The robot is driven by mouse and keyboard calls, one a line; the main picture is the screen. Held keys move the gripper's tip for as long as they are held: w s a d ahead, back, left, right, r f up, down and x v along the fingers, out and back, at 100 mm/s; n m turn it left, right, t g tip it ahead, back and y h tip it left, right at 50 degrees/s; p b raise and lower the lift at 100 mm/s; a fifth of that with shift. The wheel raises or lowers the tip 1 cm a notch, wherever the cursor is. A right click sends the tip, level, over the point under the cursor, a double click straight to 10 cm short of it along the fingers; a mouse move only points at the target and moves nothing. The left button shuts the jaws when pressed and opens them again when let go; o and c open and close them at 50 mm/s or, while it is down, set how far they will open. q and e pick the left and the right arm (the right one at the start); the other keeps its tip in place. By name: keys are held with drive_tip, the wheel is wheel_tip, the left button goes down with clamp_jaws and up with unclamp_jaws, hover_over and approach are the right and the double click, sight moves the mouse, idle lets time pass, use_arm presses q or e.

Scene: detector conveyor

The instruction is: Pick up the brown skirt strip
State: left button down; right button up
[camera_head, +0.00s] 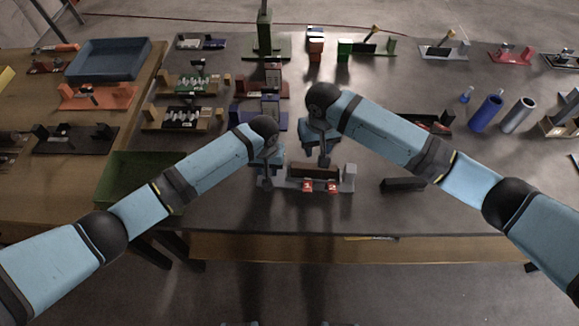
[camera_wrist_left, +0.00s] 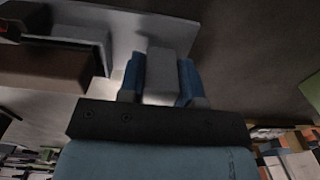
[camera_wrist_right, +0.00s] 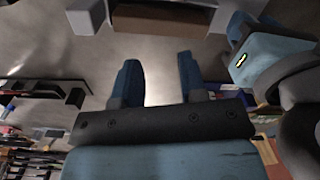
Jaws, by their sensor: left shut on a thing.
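The brown strip (camera_head: 315,171) lies along a grey fixture (camera_head: 347,182) with red parts on its front, near the table's front edge. It also shows in the left wrist view (camera_wrist_left: 45,68) and at the top of the right wrist view (camera_wrist_right: 160,20). My left gripper (camera_head: 267,181) is at the fixture's left end. In the left wrist view its blue fingers are shut on a grey upright block (camera_wrist_left: 162,75), beside the strip. My right gripper (camera_head: 324,158) is just behind the strip. In the right wrist view its fingers (camera_wrist_right: 158,80) are apart with nothing between them.
A dark bar (camera_head: 403,184) lies right of the fixture. A green tray (camera_head: 140,180) is at the left. Blue (camera_head: 486,113) and grey (camera_head: 518,115) cylinders stand at the right. Several small fixtures fill the back left. The front table strip is clear.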

drive_tip(key=n, duration=0.3)
drive_tip(key=shift+d+r, duration=0.3)
drive_tip(key=n, duration=1.2)
hover_over(331, 167)
drive_tip(key=f, duration=0.4)
drive_tip(key=shift+w+a+f, duration=0.15)
drive_tip(key=shift+a+f, duration=0.1)
drive_tip(key=shift+f, duration=0.1)
drive_tip(key=shift+s+d+f, duration=0.1)
drive_tip(key=shift+d+f, duration=0.05)
drive_tip(key=shift+f, duration=1.2)
drive_tip(key=shift+s+d+f, duration=0.1)
drive_tip(key=shift+f, duration=1.25)
clamp_jaws()
